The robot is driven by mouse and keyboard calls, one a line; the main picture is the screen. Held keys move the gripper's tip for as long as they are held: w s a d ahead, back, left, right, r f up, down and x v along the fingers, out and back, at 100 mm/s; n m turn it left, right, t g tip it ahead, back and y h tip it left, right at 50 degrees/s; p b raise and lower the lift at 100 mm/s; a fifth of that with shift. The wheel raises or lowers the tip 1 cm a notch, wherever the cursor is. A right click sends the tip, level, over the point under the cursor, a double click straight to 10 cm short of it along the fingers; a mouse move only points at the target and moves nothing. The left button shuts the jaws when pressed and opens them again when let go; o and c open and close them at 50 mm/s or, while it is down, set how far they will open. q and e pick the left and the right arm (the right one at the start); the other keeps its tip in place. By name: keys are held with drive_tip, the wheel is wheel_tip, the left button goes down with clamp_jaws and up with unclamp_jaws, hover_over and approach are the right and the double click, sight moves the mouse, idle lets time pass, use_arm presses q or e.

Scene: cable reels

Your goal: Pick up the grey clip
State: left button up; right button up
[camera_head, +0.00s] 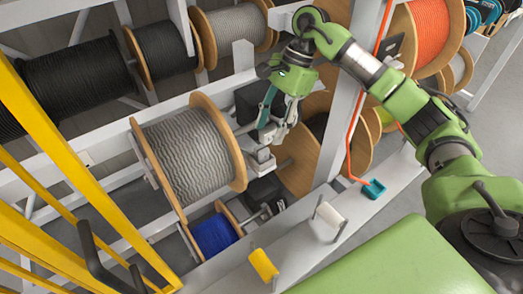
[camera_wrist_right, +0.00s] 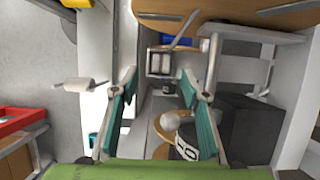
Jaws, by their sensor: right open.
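My right gripper (camera_head: 271,133) is open, pointing down beside the large grey cable reel (camera_head: 190,155). In the right wrist view its two teal-padded fingers (camera_wrist_right: 158,80) stand apart, and no object is seen gripped. A small light-grey bracket-like piece (camera_head: 262,160), which looks like the grey clip, is just below the fingertips, by the reel's right flange. In the right wrist view it shows beyond and between the fingertips (camera_wrist_right: 160,62). I cannot tell whether the fingers touch it. My left gripper is not in view.
A yellow holder (camera_head: 263,265), a white roll (camera_head: 330,213) and a teal holder (camera_head: 374,189) sit along the light front beam. Yellow bars stand at left.

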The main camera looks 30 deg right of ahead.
sight(262, 148)
drive_tip(key=shift+a+f, duration=0.15)
drive_tip(key=shift+f, duration=0.1)
drive_tip(key=p+x, duration=0.3)
drive_tip(key=x, duration=0.1)
drive_tip(key=shift+w+a+f, duration=0.1)
drive_tip(key=shift+f, duration=0.5)
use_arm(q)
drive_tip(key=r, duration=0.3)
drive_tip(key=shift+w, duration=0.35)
use_arm(e)
clamp_jaws()
